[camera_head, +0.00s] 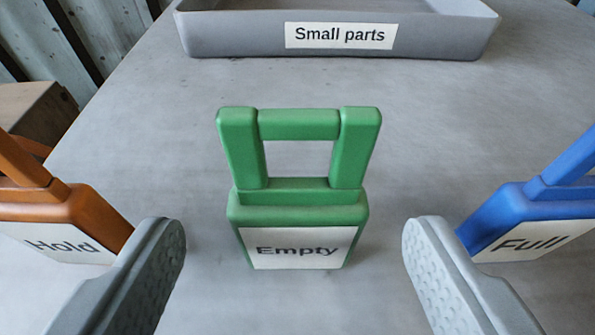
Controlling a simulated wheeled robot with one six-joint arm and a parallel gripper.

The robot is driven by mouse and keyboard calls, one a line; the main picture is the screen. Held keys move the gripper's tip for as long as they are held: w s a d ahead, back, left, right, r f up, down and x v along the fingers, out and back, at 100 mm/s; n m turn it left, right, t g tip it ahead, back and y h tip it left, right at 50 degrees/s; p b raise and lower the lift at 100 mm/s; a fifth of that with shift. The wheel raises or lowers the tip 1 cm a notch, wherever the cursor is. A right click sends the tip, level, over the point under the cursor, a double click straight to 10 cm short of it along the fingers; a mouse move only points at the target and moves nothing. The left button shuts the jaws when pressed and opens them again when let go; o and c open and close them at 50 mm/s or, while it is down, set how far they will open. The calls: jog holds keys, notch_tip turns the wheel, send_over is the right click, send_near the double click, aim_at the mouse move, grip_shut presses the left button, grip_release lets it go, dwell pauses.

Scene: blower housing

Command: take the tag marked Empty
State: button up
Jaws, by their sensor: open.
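The green tag marked Empty (298,213) stands upright on the grey table, with a square loop handle on top and a white label on its front. My gripper (294,255) is open, with one grey finger on each side of the tag. The tag lies between the fingers in the picture, with a clear gap on both sides. Nothing is held. I cannot tell exactly how far the fingertips are from the tag in depth.
An orange tag marked Hold (88,212) is at the left, partly behind the left finger. A blue tag marked Full (510,207) is at the right, partly behind the right finger. A grey tray labelled Small parts (240,35) sits at the back. The table between is clear.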

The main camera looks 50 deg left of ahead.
aim_at(297, 234)
jog(key=shift+x, duration=2.8)
jog(key=c, duration=1.1)
